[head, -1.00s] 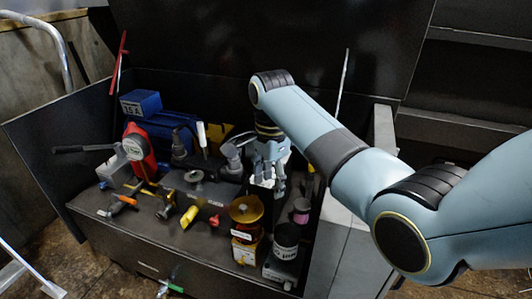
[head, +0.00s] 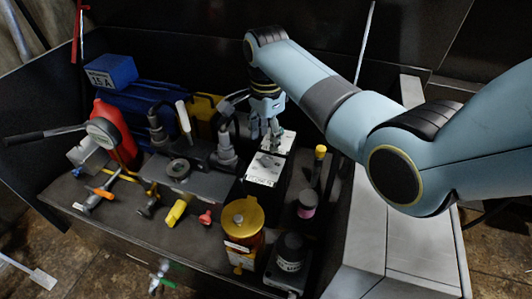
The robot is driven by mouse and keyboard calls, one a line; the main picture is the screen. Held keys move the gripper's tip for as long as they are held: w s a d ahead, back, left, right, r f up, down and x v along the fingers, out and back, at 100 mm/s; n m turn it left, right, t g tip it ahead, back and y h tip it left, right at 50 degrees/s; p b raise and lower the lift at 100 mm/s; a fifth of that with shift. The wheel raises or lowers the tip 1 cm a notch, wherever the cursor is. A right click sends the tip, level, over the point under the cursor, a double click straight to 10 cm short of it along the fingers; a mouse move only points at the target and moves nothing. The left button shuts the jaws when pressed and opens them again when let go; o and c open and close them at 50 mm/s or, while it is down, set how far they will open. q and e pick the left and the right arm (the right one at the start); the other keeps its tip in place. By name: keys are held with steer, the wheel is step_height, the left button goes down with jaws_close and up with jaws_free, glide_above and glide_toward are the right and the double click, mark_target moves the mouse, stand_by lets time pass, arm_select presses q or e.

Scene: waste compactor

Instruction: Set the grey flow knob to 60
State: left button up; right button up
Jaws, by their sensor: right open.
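A box with a white top plate (head: 262,177) stands right of centre among the workbench items. A small grey knob-like part (head: 268,161) sits on the plate; I cannot read its setting, and the lettering on the plate is too small to read. My right gripper (head: 268,132) points down just behind this part, over the far part of the box. Its fingers are apart and hold nothing visible; I cannot tell whether they touch the plate. My left gripper is not in view.
A gold-topped canister (head: 243,217) and a black-topped container (head: 290,252) stand in front. A yellow-capped post (head: 320,152) stands to the right.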

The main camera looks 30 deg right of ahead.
mark_target(266, 158)
step_height(266, 158, down, 5)
steer(key=shift+f+b, duration=0.15)
steer(key=shift+b, duration=0.5)
steer(key=shift+f, duration=0.7)
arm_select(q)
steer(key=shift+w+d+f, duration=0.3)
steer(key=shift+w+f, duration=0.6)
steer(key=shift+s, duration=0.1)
arm_select(e)
steer(key=shift+c, duration=1.6)
jaws_close()
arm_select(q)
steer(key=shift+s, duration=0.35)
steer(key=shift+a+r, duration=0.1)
